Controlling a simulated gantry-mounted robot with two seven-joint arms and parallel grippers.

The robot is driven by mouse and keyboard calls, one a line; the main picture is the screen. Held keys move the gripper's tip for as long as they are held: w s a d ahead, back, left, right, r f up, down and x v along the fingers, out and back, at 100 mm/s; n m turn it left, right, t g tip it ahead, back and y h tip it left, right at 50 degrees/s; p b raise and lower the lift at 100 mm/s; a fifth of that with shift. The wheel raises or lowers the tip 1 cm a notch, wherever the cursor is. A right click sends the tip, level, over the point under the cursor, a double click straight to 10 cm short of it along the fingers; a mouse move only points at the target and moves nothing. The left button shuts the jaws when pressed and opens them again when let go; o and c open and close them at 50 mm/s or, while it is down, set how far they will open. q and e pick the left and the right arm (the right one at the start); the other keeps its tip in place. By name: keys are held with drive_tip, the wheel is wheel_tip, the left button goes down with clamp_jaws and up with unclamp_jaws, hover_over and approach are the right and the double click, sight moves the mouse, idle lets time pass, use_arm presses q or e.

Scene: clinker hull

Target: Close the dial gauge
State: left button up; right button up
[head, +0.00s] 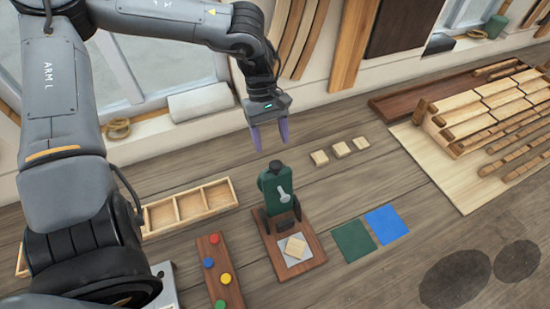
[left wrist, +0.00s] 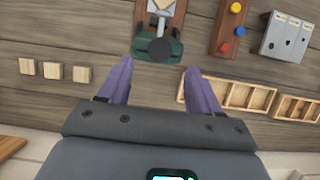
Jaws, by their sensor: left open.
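The green device (head: 275,187), which I take to be the dial gauge, stands upright on a reddish-brown board (head: 312,241). It has a pale lever with a round end on its front. A light wooden block (head: 296,246) lies on a grey plate at its foot. My left gripper (head: 271,146) is open and empty, above and behind the green device, apart from it. In the left wrist view, the green device (left wrist: 172,48) shows just beyond the gap between the purple fingers (left wrist: 157,75). The dial face cannot be made out. My right gripper is out of view.
Several small wooden blocks (head: 341,150) lie to the right. Green (head: 353,241) and blue (head: 386,224) squares lie beside the board. A board with coloured knobs (head: 220,272) and a compartment tray (head: 190,206) are left. The clinker hull (head: 500,110) stands far right.

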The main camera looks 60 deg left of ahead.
sight(275, 164)
use_arm(q)
drive_tip(key=x, duration=0.6)
drive_tip(key=shift+d+f, duration=0.2)
drive_tip(key=shift+f, duration=0.15)
drive_tip(key=shift+c, duration=0.3)
clamp_jaws()
